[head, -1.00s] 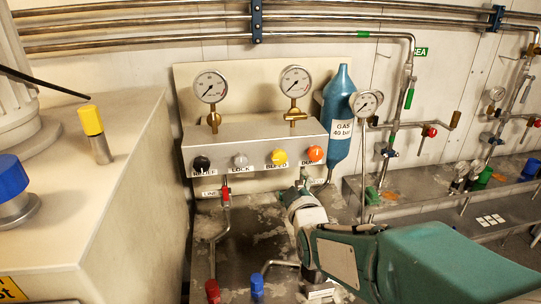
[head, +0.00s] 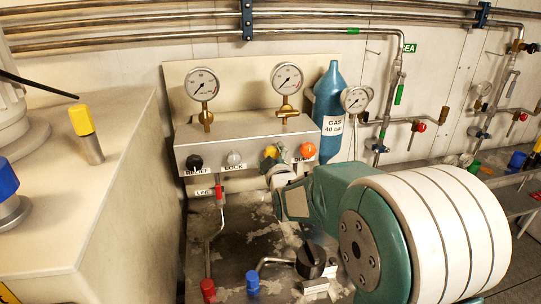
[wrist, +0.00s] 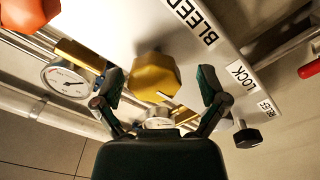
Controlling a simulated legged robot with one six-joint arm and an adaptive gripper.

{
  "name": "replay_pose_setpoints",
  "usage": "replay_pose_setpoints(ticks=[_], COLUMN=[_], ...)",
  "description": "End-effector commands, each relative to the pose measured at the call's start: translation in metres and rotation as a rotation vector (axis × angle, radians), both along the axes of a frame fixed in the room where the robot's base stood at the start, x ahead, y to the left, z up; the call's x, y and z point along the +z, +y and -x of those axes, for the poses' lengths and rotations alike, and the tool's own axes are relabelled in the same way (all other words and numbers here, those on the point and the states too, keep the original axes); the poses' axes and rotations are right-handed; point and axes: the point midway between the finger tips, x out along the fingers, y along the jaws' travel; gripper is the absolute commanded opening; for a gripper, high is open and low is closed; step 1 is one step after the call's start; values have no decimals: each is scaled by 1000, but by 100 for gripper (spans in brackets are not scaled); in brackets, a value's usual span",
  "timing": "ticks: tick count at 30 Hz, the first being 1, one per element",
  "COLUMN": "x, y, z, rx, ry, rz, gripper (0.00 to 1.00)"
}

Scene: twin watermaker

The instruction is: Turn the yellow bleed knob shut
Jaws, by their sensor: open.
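The yellow bleed knob (wrist: 156,76) sits on the front of the metal panel box (head: 245,140), beside the BLEED label (wrist: 192,20). In the wrist view it lies between the two spread fingers of my gripper (wrist: 160,92). The fingers are open, one on each side of the knob, with visible gaps. I cannot tell how deep the knob sits between them. In the head view the yellow knob (head: 270,152) is partly covered by my gripper (head: 275,165) and arm.
The orange knob (head: 307,150) is close on the right of the yellow one. The grey LOCK knob (head: 234,159) and a black knob (head: 194,162) are on the left. Gauges (head: 202,85) stand above the box. A blue gas bottle (head: 330,100) is behind it on the right.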

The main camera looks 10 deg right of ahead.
Motion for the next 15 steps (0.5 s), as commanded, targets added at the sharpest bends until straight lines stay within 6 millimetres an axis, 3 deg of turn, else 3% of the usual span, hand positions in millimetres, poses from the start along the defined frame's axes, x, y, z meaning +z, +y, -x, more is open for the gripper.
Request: replay_pose_setpoints(ticks=[8, 10, 14, 15], x=[0, 0, 0, 0], y=[-1, 0, 0, 0], z=[-2, -2, -2, -2], rx=[-1, -1, 0, 0], ry=[1, 1, 0, 0], rz=[0, 0, 0, 0], gripper=[92, 70, 12, 9])
